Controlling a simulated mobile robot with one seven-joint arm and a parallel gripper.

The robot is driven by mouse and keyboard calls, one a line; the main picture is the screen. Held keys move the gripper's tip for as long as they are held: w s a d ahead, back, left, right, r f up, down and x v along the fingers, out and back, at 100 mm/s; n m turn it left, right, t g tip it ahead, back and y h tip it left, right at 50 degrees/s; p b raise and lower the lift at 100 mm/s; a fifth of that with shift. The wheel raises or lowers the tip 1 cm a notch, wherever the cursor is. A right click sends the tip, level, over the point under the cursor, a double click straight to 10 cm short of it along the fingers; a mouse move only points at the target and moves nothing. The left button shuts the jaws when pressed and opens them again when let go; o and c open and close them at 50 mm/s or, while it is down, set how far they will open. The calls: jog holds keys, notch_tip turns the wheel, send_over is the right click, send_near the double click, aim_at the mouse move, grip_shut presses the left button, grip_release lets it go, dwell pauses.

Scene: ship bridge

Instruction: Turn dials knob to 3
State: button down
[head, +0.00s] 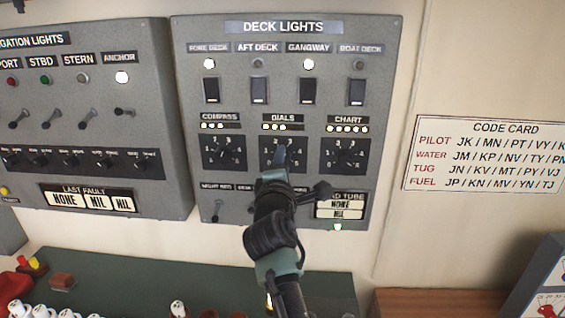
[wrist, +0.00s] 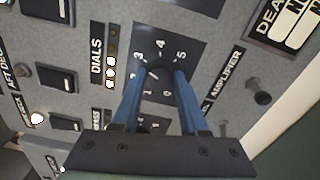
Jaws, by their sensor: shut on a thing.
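The DIALS knob (wrist: 160,69) sits on a dark square plate with a numbered scale (wrist: 163,45), below the DIALS label on the DECK LIGHTS panel. My gripper (wrist: 160,75) is shut on this knob, with a blue finger on each side of it. In the head view, my gripper (head: 281,152) and arm cover the knob and the lower part of its plate (head: 270,143). Which number the knob points at is hidden by the fingers. In the row of lamps beside the DIALS label (wrist: 110,74), three look lit and the others dark.
The COMPASS knob (head: 222,153) is to the left and the CHART knob (head: 345,154) to the right, both close by. Rocker switches (head: 258,92) are above. A small lever (wrist: 260,97) sticks out near the AMPLIFIER label. A green surface with small objects lies below.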

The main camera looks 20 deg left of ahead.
jog(key=shift+c, duration=2.2)
grip_release()
jog(key=b+v, duration=0.4)
jog(key=v, duration=0.9)
